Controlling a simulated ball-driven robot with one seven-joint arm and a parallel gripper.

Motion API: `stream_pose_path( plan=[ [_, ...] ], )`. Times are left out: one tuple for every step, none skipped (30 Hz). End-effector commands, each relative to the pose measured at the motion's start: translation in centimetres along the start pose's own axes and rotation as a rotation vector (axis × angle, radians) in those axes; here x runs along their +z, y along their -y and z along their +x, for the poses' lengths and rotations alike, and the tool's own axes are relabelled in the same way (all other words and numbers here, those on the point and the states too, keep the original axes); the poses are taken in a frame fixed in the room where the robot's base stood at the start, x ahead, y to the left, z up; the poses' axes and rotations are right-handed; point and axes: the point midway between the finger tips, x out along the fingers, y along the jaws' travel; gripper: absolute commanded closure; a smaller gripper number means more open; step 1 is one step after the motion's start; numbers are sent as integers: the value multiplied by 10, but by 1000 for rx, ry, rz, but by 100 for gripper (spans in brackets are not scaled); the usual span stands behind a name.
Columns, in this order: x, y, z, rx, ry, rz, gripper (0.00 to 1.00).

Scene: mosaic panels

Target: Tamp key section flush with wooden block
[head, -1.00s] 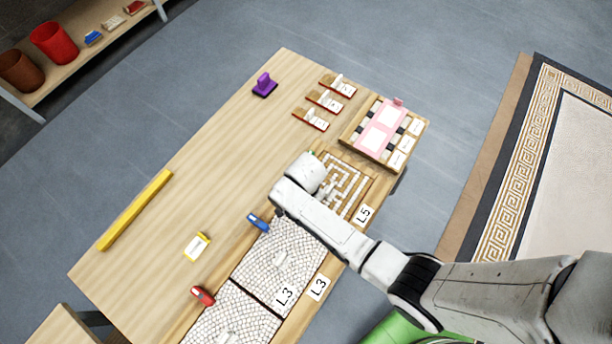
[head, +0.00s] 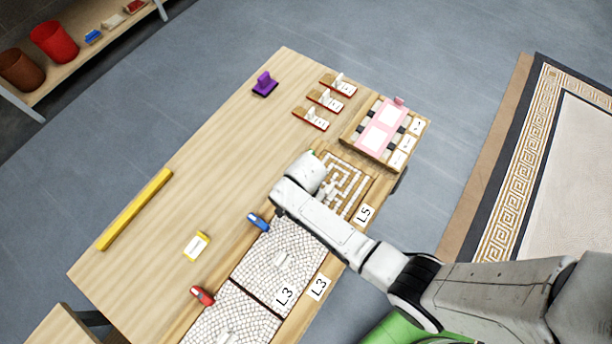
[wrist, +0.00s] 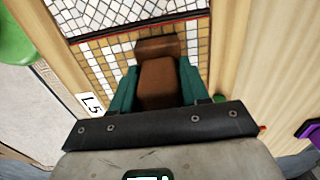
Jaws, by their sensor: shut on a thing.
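My gripper (wrist: 158,66) shows in the wrist view, with its teal fingers shut on a brown wooden block (wrist: 158,86). The block is over the tan and white key section (wrist: 105,68). I cannot tell whether the block touches the tiles. In the head view the key section (head: 347,187) lies at the table's right edge, beside the L.5 label. My arm's white end covers its left part and hides the fingers and block there.
White mosaic panels (head: 284,262) lie along the table's near edge. A tray with a pink sheet (head: 382,126) stands beyond the key section. Small red-based trays (head: 311,120), a purple tool (head: 264,86), and a yellow bar (head: 136,209) lie on the table. The table's left middle is mostly clear.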

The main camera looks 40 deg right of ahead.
Motion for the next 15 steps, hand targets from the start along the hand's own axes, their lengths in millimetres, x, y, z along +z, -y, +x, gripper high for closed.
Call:
stream_pose_path(
  plan=[
    [0, 0, 1, -1, 0, 0, 86],
    [0, 0, 1, -1, 0, 0, 86],
    [0, 0, 2, -1, 0, 0, 86],
    [0, 0, 2, -1, 0, 0, 86],
    [0, 0, 2, -1, 0, 0, 86],
    [0, 0, 3, -1, 0, 0, 86],
    [0, 0, 3, -1, 0, 0, 86],
    [0, 0, 3, -1, 0, 0, 86],
    [0, 0, 4, -1, 0, 0, 86],
    [0, 1, 4, -1, 0, 0, 86],
    [0, 0, 4, -1, 0, 0, 86],
    [0, 1, 5, -1, 0, 0, 86],
    [0, 1, 5, -1, 0, 0, 86],
    [0, 1, 5, -1, 0, 0, 86],
    [0, 1, 6, -1, 0, 0, 86]
  ],
)
